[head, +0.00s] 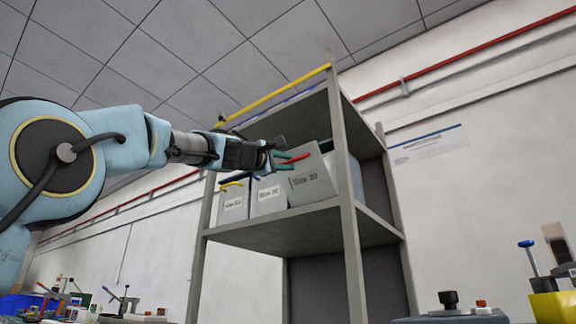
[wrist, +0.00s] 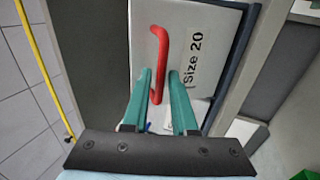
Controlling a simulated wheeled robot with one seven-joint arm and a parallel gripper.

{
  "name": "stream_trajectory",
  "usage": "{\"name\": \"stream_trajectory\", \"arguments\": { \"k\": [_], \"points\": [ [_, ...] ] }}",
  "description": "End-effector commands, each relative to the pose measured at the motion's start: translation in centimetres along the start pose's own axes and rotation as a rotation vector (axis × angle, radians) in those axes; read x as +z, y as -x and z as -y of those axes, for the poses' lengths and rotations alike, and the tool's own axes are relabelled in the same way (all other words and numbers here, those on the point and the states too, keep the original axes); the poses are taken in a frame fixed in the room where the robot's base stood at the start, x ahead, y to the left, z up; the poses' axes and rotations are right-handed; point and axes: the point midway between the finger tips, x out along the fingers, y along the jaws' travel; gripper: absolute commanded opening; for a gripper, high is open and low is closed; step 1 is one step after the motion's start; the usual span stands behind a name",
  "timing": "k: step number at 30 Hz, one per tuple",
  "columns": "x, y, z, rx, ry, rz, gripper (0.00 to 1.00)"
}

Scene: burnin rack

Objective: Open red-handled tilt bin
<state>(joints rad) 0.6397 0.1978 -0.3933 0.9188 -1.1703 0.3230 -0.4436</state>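The red-handled bin (head: 314,183) is a grey box labelled "Size 20" on the upper shelf of the rack. Its front also fills the middle of the wrist view (wrist: 205,25). Its red handle (head: 298,158) is a bar that shows clearly in the wrist view (wrist: 161,45). My gripper (head: 283,161) is at the front of the bin, by the handle. In the wrist view its two teal fingers (wrist: 159,74) are apart, with the lower part of the handle between them. Gaps show on both sides of the bar. I cannot tell how far the bin is tilted.
A bin with a yellow handle (head: 233,204) and a bin with a blue handle (head: 268,196) stand to the left on the same shelf (head: 290,234). A rack post (head: 347,190) stands close on the right. A yellow bar (head: 275,93) runs along the rack top.

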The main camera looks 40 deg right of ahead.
Motion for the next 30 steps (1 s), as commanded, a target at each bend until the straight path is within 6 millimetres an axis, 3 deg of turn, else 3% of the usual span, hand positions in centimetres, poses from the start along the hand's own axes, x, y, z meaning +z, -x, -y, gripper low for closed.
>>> {"name": "stream_trajectory", "arguments": {
  "k": [9, 15, 30],
  "points": [
    [0.0, 6.5, 0.6, 0.0, -0.004, -0.004, 0.26],
    [0.0, 9.0, 0.3, -0.001, -0.003, -0.002, 0.26],
    [0.0, 9.7, 0.2, -0.001, 0.0, 0.0, 0.26]
  ]
}}
